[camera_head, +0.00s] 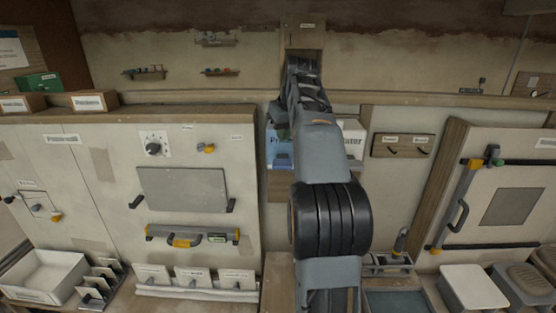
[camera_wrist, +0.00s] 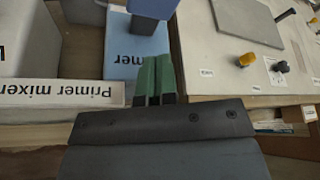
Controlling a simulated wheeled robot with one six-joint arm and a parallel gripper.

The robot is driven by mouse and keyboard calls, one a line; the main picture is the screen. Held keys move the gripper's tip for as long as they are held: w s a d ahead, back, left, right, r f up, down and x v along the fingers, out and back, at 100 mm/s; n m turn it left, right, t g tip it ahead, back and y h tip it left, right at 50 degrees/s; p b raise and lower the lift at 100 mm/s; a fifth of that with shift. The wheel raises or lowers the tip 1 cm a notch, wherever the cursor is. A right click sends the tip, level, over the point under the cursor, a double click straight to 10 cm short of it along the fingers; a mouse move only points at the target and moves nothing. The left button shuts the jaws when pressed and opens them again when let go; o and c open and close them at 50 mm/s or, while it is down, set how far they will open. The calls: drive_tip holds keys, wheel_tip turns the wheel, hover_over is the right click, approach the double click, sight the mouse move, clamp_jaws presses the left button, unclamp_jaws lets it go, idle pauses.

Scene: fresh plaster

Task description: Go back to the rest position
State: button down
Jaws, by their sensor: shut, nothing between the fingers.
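My gripper (camera_wrist: 155,80) shows in the wrist view with its two green fingers side by side and shut, nothing between them. The fingertips point toward a blue container labelled "Primer" (camera_wrist: 125,62); I cannot tell whether they touch it. In the head view my arm rises through the middle of the picture toward the wall, and its bulk hides most of the gripper. The blue container (camera_head: 279,158) is partly hidden behind the arm there.
A white panel with a grey plate (camera_head: 182,190) and a yellow-and-grey level (camera_head: 193,235) stands left of my arm. A hook board (camera_head: 403,146) and another panel are to the right. A white tray (camera_head: 40,285) is at the lower left; a wall shelf (camera_head: 410,99) runs behind.

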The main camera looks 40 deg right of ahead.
drive_tip(key=s+a+f+b, duration=0.1)
drive_tip(key=s+a+f, duration=0.25)
drive_tip(key=a, duration=0.35)
drive_tip(key=s+a+f+b, duration=0.25)
drive_tip(key=a+f, duration=0.25)
drive_tip(key=a, duration=0.3)
drive_tip(key=s+a+f, duration=0.4)
drive_tip(key=s+f, duration=0.2)
drive_tip(key=f, duration=0.2)
drive_tip(key=s+a+f+n+b, duration=0.1)
drive_tip(key=s+a+f, duration=0.4)
drive_tip(key=s+f, duration=0.2)
wheel_tip(320, 180, down, 2)
drive_tip(key=shift+f+y, duration=0.1)
drive_tip(key=shift+y, duration=0.2)
